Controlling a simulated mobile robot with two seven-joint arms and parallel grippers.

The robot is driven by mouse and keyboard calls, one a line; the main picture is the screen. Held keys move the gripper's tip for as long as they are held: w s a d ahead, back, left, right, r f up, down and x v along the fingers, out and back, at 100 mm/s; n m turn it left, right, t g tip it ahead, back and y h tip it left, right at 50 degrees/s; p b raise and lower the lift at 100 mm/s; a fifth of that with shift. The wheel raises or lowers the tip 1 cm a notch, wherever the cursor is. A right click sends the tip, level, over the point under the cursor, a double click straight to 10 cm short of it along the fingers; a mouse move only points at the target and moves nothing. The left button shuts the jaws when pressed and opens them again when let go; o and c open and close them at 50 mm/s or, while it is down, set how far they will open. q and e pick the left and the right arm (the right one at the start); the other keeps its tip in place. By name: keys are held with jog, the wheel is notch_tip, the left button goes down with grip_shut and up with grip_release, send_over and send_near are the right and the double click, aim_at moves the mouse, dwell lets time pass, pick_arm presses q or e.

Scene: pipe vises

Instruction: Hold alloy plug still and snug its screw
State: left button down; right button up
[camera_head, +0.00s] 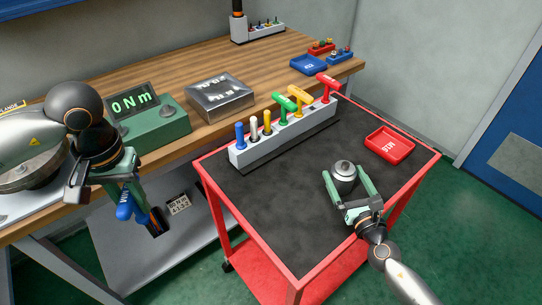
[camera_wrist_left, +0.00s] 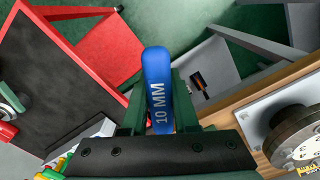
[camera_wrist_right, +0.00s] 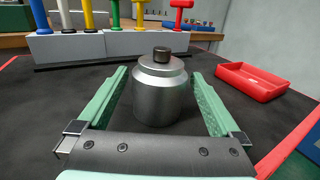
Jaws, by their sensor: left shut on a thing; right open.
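The alloy plug (camera_head: 343,170) is a grey metal cylinder standing upright on the cart's black mat. In the right wrist view the plug (camera_wrist_right: 160,95) has a dark screw head (camera_wrist_right: 161,53) on top. My right gripper (camera_head: 346,180) is open, with one finger on each side of the plug; small gaps show between fingers and plug. My left gripper (camera_head: 128,187) is shut on a blue tool handle (camera_head: 124,208). In the left wrist view this handle (camera_wrist_left: 158,85) reads 10 MM. The left gripper is left of the cart, away from the plug. The tool's tip is unclear.
A grey rack (camera_head: 285,135) with several coloured tool handles stands along the mat's back edge. A red M16 tray (camera_head: 389,144) lies right of the plug. The wooden bench (camera_head: 190,70) carries a green torque tester (camera_head: 150,120) reading 0 Nm and a metal box (camera_head: 219,96).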

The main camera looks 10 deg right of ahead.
aim_at(339, 165)
jog(key=shift+w+a, duration=0.2)
jog(key=shift+w, duration=2.05)
grip_shut()
